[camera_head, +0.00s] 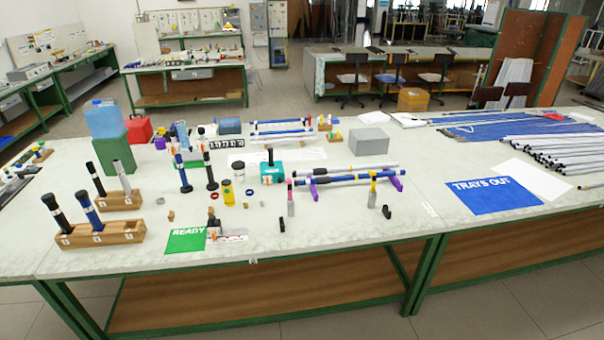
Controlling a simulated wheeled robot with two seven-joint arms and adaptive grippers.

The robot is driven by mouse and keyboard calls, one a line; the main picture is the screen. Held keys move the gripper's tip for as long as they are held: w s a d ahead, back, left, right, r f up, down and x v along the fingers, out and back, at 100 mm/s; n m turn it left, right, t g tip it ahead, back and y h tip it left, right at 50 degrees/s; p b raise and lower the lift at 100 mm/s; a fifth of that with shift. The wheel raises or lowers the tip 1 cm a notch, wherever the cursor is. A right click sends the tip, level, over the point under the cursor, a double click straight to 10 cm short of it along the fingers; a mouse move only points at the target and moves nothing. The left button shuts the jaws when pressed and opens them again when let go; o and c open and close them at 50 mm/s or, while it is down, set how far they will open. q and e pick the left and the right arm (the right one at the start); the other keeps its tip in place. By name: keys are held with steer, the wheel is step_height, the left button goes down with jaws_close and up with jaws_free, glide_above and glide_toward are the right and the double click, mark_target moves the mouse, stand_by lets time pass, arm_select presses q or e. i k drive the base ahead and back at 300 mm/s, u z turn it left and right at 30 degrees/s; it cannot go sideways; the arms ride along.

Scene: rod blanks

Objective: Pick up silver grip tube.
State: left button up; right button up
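No piece is clearly labelled as the silver grip tube. A silver-grey tube (362,168) lies across the middle of the table, just behind a blue-and-white tube (335,181) on purple supports (396,181). At the left, dark grip tubes stand tilted in wooden blocks: a black one (95,178) in the rear block (120,202), and a blue one with a dark top (88,209) and a black one (55,212) in the front block (100,237). Neither of my grippers is in view.
Small bottles, rings and upright tools crowd the middle. A green READY card (185,240) lies near the front edge, with a blue TRAYS OUT mat (492,196) at right. Many long rods (560,150) lie behind it. The front right of the near table is mostly clear.

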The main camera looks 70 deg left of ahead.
mark_target(390, 164)
steer(key=u, duration=1.55)
steer(key=k, duration=0.4)
steer(key=z, duration=0.85)
steer(key=i, duration=2.15)
steer(key=u, duration=1)
steer(key=i, duration=0.9)
steer(key=u, duration=1.45)
steer(key=i, duration=0.55)
steer(key=u, duration=0.1)
